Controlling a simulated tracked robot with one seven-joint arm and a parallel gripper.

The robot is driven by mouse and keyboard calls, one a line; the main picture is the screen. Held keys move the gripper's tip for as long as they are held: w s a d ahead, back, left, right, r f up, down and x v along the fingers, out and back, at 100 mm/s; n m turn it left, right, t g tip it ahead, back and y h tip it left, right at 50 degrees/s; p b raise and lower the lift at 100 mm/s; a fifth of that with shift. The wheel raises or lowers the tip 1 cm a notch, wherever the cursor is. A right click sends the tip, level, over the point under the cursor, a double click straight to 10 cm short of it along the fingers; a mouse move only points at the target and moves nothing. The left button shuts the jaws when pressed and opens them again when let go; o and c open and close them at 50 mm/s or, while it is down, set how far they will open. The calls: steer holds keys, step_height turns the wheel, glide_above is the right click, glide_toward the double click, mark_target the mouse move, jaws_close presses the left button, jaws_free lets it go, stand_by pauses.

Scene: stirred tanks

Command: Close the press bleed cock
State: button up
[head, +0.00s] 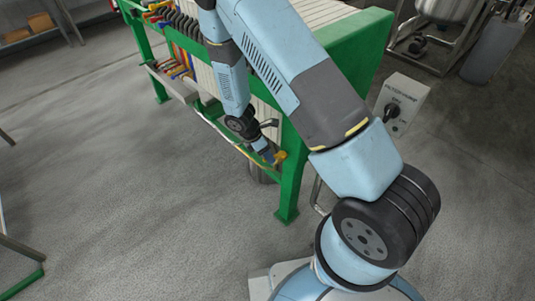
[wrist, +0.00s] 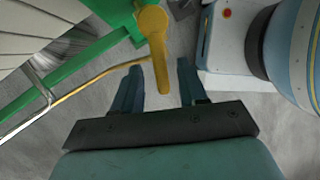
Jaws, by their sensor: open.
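The press bleed cock shows as a yellow lever (wrist: 155,45) in the wrist view, at the green frame. It points down the picture, and its free end lies between my fingers as seen there. My gripper (wrist: 159,66) is open, with one dark blue finger on each side of the lever. A gap shows on both sides; I cannot tell how deep the lever sits between the fingers. In the head view my gripper (head: 268,155) is low beside the press's end leg, with a small yellow part of the cock (head: 281,156) right beside it.
The green press frame (head: 291,185) holds pale plates. A thin yellow pipe (wrist: 95,80) runs left of the lever. A grey control box (head: 401,100) with a dark knob stands right of the press. Grey floor (head: 140,210) is open at the left.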

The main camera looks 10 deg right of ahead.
jaws_close()
stand_by(0.6)
